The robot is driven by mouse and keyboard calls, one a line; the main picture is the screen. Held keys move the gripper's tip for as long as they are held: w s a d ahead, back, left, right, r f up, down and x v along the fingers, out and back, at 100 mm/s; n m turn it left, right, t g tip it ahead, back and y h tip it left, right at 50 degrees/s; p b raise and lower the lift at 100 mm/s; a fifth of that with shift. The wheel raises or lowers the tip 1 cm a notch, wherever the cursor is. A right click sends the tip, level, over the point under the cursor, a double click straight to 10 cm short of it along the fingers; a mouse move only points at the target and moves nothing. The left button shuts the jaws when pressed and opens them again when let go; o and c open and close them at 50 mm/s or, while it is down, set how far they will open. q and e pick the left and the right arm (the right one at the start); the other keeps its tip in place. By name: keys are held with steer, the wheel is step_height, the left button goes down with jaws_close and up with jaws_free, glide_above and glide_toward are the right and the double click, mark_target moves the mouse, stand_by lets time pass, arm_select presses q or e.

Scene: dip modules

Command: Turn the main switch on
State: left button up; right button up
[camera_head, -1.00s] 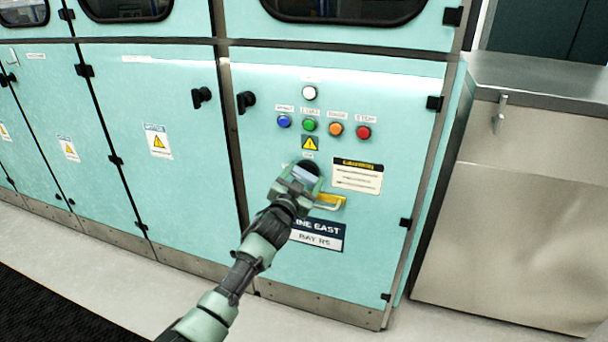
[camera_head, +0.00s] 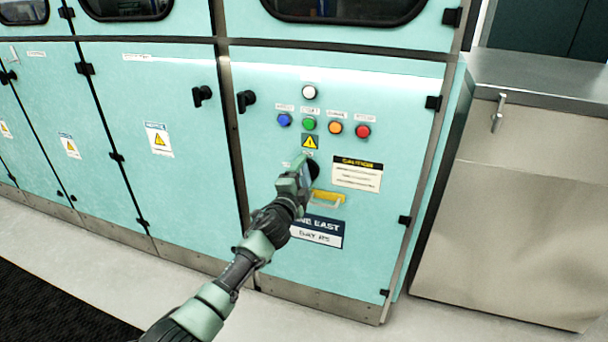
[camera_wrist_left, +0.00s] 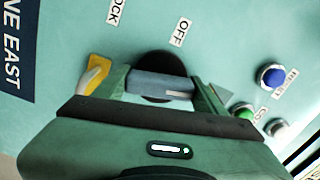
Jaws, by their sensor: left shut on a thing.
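The main switch (camera_head: 314,172) is a round black dial on the right cabinet door, below a yellow warning triangle. My left gripper (camera_head: 304,174) is at the dial and covers much of it in the head view. In the left wrist view, the black dial (camera_wrist_left: 155,62) shows behind a blue-grey handle bar (camera_wrist_left: 160,86). The left gripper's fingers (camera_wrist_left: 163,92) are shut on this bar. The bar lies across that view, pointing toward the push buttons, with the OFF label (camera_wrist_left: 181,32) to its side. The ON label is not readable. My right gripper is not in view.
Blue (camera_head: 284,120), green (camera_head: 309,124), orange (camera_head: 335,128) and red (camera_head: 363,132) buttons sit above the switch, with a white lamp (camera_head: 309,93) higher up. A yellow handle-like part (camera_head: 328,198) is close below the gripper. A steel cabinet (camera_head: 510,200) stands at right.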

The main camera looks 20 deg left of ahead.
arm_select(q)
steer(key=shift+m, duration=1.2)
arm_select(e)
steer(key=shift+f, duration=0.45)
arm_select(q)
steer(key=shift+f+m, duration=0.1)
steer(key=shift+m, duration=0.2)
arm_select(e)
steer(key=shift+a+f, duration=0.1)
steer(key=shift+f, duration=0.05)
arm_select(q)
steer(key=o, duration=1.4)
steer(key=shift+s, duration=0.15)
steer(key=s+p, duration=0.2)
steer(key=s, duration=0.5)
steer(key=shift+s+a, duration=0.1)
steer(key=shift+s, duration=0.15)
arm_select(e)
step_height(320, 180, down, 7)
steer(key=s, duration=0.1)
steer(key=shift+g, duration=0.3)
